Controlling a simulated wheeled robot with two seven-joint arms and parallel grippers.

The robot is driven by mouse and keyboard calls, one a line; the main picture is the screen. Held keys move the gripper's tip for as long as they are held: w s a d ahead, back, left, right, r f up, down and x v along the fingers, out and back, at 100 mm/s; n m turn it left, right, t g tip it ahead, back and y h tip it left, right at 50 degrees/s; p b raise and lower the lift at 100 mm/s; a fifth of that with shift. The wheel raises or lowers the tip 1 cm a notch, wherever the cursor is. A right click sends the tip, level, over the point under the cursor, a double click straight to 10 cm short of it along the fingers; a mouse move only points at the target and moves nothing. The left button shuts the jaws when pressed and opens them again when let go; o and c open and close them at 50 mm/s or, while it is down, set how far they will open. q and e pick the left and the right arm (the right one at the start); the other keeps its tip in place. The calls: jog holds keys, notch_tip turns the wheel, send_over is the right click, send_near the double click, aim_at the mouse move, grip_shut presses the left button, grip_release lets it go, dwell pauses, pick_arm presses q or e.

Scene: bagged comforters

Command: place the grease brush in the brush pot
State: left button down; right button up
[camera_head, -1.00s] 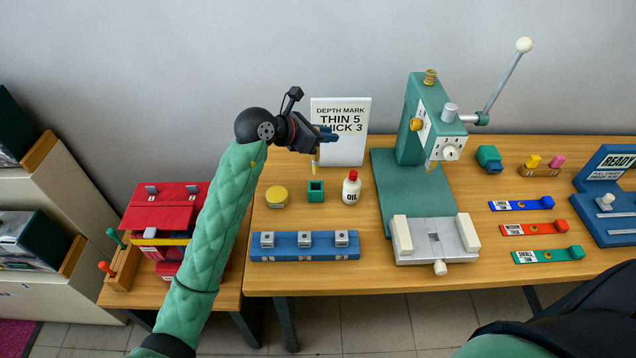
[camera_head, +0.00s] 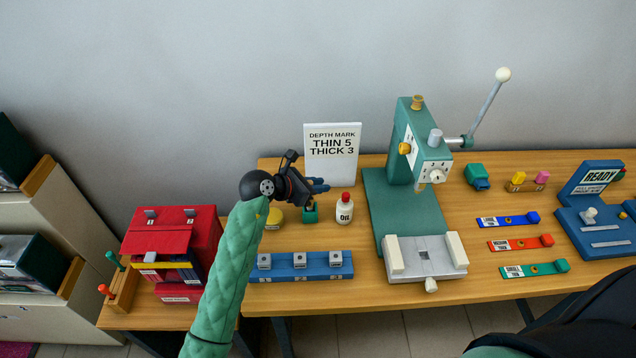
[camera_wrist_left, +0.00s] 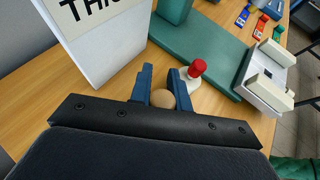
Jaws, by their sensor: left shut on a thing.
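My left gripper (camera_head: 318,186) is shut on the grease brush, just above the small green brush pot (camera_head: 310,213). The left wrist view shows the brush's round tan end (camera_wrist_left: 163,98) between the two blue fingers (camera_wrist_left: 161,90). The rest of the brush is hidden below the gripper. In the head view the fingers cover the pot's mouth, so I cannot tell how far inside the brush sits. The pot is upright on the wooden bench. My right gripper is not in view.
A white oil bottle with a red cap (camera_head: 345,208) stands close right of the pot. A yellow tin (camera_head: 274,218) is to its left. The depth mark sign (camera_head: 332,155) stands behind. A blue block rack (camera_head: 300,276) lies in front, and a green press (camera_head: 410,215) is further right.

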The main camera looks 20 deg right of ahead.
pick_arm(q)
jog(key=shift+f, duration=0.1)
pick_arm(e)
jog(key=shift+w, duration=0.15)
pick_arm(q)
jog(key=c, duration=1.3)
grip_release()
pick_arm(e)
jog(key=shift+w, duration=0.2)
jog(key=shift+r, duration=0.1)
pick_arm(q)
jog(key=shift+a, duration=0.2)
jog(key=shift+b+v, duration=2.3)
jog(key=shift+v, duration=3.6)
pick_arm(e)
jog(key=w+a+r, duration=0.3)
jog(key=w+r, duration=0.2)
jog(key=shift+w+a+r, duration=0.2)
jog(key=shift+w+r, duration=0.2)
